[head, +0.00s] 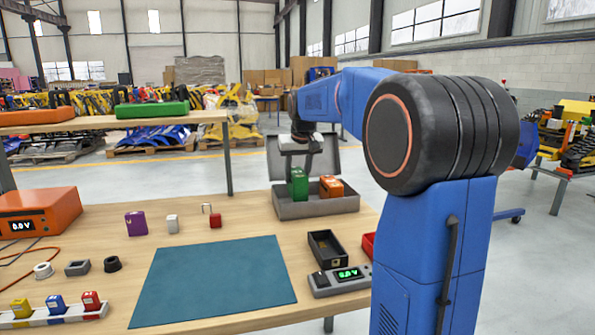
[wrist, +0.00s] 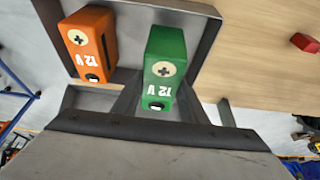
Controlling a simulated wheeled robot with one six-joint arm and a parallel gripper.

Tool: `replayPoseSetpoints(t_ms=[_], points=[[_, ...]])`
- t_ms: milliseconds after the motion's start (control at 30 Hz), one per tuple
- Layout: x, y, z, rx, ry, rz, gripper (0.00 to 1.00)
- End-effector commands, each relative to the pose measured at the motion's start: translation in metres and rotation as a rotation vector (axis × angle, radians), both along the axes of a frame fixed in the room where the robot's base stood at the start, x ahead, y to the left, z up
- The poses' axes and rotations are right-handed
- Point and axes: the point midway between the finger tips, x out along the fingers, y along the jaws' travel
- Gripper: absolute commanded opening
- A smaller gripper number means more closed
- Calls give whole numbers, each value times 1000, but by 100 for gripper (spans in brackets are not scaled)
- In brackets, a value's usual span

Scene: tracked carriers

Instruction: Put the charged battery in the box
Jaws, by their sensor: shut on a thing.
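A green battery (head: 299,184) marked 12 V is upright in the jaws of my gripper (head: 299,167). In the wrist view the green battery (wrist: 162,75) shows its top label between the dark fingers. It is over or partly inside the open grey box (head: 318,208), left of an orange battery (head: 331,187); I cannot tell whether its base touches the box floor. The orange battery also shows in the wrist view (wrist: 88,42), standing inside the box beside the green one, with a gap between them. The box lid (head: 325,160) stands open at the back.
A tester (head: 340,281), a black tray (head: 327,248) and a teal mat (head: 213,280) are in front. An orange charger (head: 40,214) is at left.

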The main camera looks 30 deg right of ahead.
Motion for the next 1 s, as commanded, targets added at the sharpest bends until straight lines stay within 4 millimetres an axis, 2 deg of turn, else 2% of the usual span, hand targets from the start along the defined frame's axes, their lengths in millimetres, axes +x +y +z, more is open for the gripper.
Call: replayPoseSetpoints(t_ms=[367, 767, 800, 867, 1000], points=[[0, 0, -36, 0, -1, 0, 0], [0, 0, -40, -1, -3, 0, 0], [0, 0, -42, 0, 1, 0, 41], [0, 0, -42, 0, 0, 0, 56], [0, 0, -42, 0, 1, 0, 58]])
